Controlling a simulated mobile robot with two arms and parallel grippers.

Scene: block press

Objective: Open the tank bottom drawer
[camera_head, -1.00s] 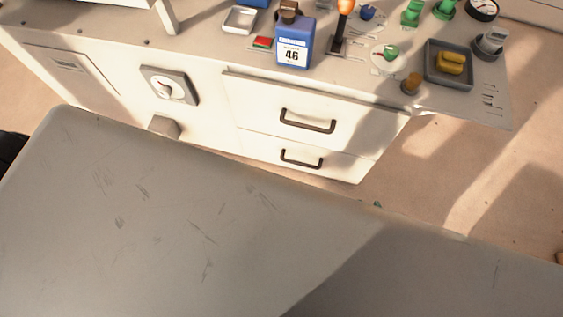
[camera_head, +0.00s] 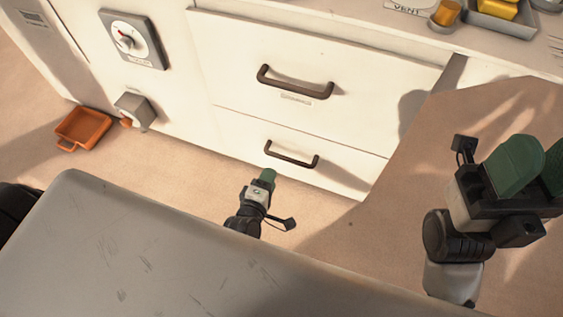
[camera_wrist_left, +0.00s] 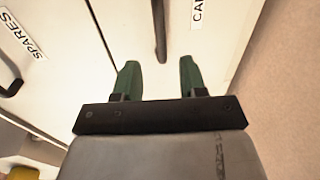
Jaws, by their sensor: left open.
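The bottom drawer (camera_head: 225,130) is the lower white front of the cabinet and looks shut. Its dark bar handle (camera_head: 291,154) shows in the head view and, seen end-on, in the left wrist view (camera_wrist_left: 158,30). A label starting "CA" (camera_wrist_left: 197,12) lies beside it there. My left gripper (camera_head: 268,176) is just below and left of this handle in the picture. Its green fingers are apart and empty in the left wrist view (camera_wrist_left: 157,78), pointing at the bottom front and short of the handle. My right gripper (camera_head: 541,165) is at the right edge, partly cut off.
The top drawer (camera_head: 360,70) is shut, with its own handle (camera_head: 295,83); its label reads "SPARES" (camera_wrist_left: 22,38). A dial panel (camera_head: 133,40) and a grey knob (camera_head: 135,111) are to the left. An orange tray (camera_head: 83,128) lies on the floor. The grey table (camera_head: 150,250) fills the foreground.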

